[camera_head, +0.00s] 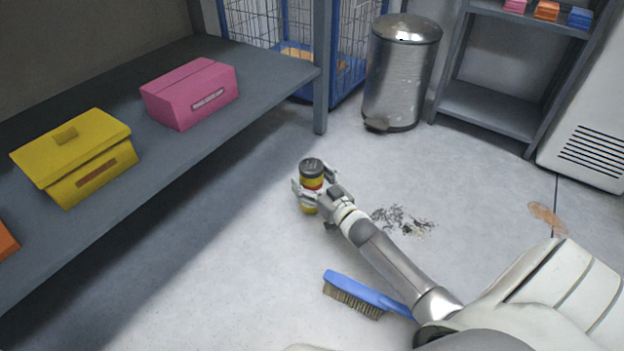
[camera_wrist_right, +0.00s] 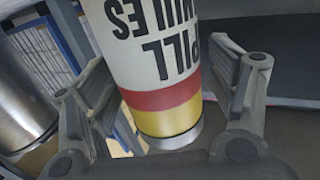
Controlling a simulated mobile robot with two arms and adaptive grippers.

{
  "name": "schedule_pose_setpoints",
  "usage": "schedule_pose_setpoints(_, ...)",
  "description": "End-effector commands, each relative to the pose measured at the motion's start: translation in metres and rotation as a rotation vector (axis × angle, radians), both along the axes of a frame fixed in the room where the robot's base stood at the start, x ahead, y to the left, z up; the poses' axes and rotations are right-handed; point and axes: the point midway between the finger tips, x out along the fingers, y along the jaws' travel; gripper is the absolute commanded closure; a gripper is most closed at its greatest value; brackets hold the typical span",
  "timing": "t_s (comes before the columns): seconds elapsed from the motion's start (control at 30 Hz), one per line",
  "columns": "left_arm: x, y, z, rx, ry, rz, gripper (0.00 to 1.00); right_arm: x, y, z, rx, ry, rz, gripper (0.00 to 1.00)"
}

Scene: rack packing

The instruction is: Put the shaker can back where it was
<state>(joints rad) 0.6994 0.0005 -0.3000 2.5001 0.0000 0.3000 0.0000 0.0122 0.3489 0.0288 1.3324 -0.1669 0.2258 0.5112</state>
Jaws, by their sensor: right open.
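The shaker can (camera_head: 311,168) has a dark lid, a red band and yellow below it, and stands about upright in the head view. My right gripper (camera_head: 319,190) is at the can with its fingers on either side of it. In the right wrist view the can (camera_wrist_right: 155,60) shows a white label with black letters upside down, red and yellow bands and a metal rim. The open fingers of my right gripper (camera_wrist_right: 165,110) flank it there, with a gap seen on the left side. The can's base is partly hidden, so I cannot tell whether it touches the floor. My left gripper is out of view.
A grey shelf (camera_head: 215,56) at left holds a yellow box (camera_head: 75,150) and a pink box (camera_head: 190,92). A blue brush (camera_head: 365,292) and dark scattered bits (camera_head: 400,218) lie on the floor. A metal bin (camera_head: 398,80) and a wire crate (camera_head: 350,75) stand behind.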

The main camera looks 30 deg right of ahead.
Motion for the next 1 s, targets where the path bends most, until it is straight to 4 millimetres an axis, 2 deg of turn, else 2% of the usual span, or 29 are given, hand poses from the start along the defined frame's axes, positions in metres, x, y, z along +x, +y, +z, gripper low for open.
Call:
schedule_pose_setpoints(0.17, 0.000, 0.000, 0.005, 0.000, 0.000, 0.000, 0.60, -0.003, 0.000, 0.005, 0.000, 0.002, 0.000, 0.21)
schedule_pose_setpoints(0.37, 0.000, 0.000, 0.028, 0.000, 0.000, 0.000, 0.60, -0.033, 0.000, 0.008, 0.001, 0.004, -0.001, 0.21)
schedule_pose_setpoints(0.7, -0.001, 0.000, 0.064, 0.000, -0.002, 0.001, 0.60, -0.097, 0.000, 0.008, 0.001, 0.003, -0.001, 0.21)
schedule_pose_setpoints(0.83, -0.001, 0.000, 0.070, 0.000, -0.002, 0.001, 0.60, -0.112, 0.000, 0.007, 0.000, 0.001, -0.001, 0.21)
schedule_pose_setpoints(1.0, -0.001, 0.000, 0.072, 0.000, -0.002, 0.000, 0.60, -0.120, 0.000, 0.005, 0.000, 0.000, -0.001, 0.21)
